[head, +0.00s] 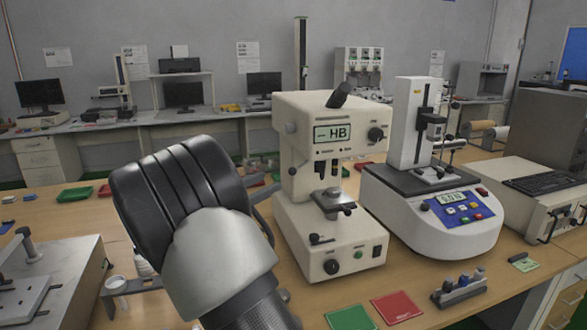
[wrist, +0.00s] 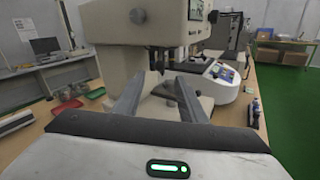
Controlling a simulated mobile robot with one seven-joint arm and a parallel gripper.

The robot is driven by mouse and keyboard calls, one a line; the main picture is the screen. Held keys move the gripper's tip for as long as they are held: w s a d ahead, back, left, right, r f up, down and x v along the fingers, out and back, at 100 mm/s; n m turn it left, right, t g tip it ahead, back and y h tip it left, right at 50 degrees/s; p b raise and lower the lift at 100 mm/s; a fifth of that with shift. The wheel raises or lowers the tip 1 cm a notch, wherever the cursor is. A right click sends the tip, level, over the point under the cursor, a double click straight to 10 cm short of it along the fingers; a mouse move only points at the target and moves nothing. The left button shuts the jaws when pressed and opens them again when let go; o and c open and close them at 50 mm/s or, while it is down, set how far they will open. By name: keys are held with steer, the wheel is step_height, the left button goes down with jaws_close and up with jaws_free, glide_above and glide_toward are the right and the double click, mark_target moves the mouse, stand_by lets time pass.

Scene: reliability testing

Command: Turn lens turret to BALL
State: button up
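The cream hardness tester (head: 300,120) stands on the bench, its display (head: 333,133) reading "HB". The lens turret (head: 323,168) is a dark cluster under the tester's head, above the round stage (head: 333,195). No BALL mark is legible. In the wrist view the tester (wrist: 118,42) fills the upper middle, and dark turret parts (wrist: 157,58) show under its head. My gripper (wrist: 157,80) is open, its two grey fingers apart with nothing clearly held between them. The fingers point at the space below the head; contact cannot be told. In the head view my arm hides most of the gripper.
A white tester with a blue panel (head: 458,212) stands close on the right. Green (head: 350,318) and red (head: 397,306) pads and a small block holder (head: 460,288) lie in front. A grey metal fixture (head: 60,275) is at the left.

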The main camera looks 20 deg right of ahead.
mark_target(292, 171)
steer(key=b+x, duration=0.1)
steer(key=x, duration=1.3)
steer(key=shift+s, duration=0.1)
jaws_close()
